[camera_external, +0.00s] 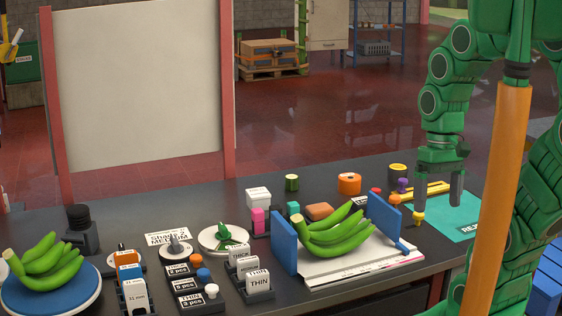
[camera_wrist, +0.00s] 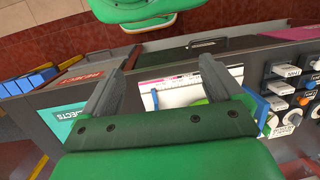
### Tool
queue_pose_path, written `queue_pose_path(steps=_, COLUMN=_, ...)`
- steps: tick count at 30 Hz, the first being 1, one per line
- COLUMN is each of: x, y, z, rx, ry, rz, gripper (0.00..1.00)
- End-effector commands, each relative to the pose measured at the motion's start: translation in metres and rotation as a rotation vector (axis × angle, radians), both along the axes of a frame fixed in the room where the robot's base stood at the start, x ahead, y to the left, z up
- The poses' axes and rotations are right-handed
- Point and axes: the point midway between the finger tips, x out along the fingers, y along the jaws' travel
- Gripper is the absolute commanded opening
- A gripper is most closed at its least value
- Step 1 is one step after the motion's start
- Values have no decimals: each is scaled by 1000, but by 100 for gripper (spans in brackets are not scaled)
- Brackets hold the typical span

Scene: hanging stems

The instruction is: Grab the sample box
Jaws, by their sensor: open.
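My gripper (camera_external: 438,205) is open and empty above the right part of the dark table, beside the yellow bars (camera_external: 432,189) and the teal reject mat (camera_external: 455,222). Its two grey fingers also show spread apart in the wrist view (camera_wrist: 168,65). I cannot tell for sure which thing is the sample box. A small white box (camera_external: 258,197) stands at the table's back, left of my gripper. White cards or boxes marked THIN (camera_external: 259,281) and THICK (camera_external: 239,254) stand in dark holders near the front.
Green bananas (camera_external: 335,232) lie between two blue upright plates (camera_external: 284,242) on a white board (camera_external: 345,265). More bananas (camera_external: 45,262) lie on a blue round plate (camera_external: 55,295) at left. An orange pole (camera_external: 497,190) rises at right. Several small items crowd the table's middle.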

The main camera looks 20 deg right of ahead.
Motion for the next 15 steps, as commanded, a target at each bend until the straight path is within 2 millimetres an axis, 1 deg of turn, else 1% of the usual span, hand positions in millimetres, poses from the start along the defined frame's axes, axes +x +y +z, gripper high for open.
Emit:
queue_pose_path(steps=1, x=10, y=-14, z=1, rx=-48, ry=0, rz=-54, gripper=94)
queue_pose_path(steps=7, x=47, y=15, z=6, rx=34, ry=26, rz=-129, gripper=94)
queue_pose_path(steps=15, x=98, y=55, z=7, rx=148, ry=93, rz=-238, gripper=94)
